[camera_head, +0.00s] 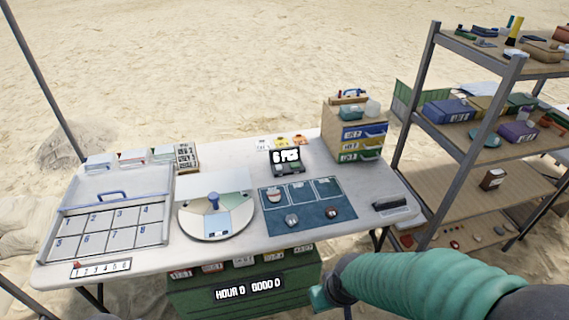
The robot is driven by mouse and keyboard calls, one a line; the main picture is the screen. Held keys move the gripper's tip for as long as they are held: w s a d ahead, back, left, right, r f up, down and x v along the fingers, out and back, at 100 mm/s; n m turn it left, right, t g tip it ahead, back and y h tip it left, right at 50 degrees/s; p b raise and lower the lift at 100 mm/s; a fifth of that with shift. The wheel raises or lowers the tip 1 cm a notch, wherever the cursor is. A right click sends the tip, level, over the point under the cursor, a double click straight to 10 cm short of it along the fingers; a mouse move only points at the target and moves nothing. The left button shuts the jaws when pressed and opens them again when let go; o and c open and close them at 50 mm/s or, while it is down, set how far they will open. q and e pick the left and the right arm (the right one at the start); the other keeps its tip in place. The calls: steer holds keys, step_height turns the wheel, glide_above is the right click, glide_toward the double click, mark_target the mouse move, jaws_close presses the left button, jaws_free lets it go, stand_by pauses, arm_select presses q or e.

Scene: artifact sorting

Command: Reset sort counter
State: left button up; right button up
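A black display reading "HOUR 0 GOOD 0" (249,288) is on the front of a green cabinet (200,300) below the table's front edge. A small dark device with a lit screen, which seems to read "6 PCS" (285,157), stands at the back middle of the table. I cannot tell which of these is the sort counter. My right arm, in a teal sleeve, comes in from the lower right. Its gripper end (322,297) is just right of the "HOUR 0 GOOD 0" display, apart from it; its fingers are not clear. My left gripper is out of view.
The white table (150,262) holds a numbered tray (168,210), a round sectioned dial (240,222), a blue mat (303,222) with small pieces, and a drawer unit (335,120). A metal shelf rack (446,165) stands at the right. Sand lies around.

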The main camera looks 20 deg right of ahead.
jaws_close()
stand_by(1.6)
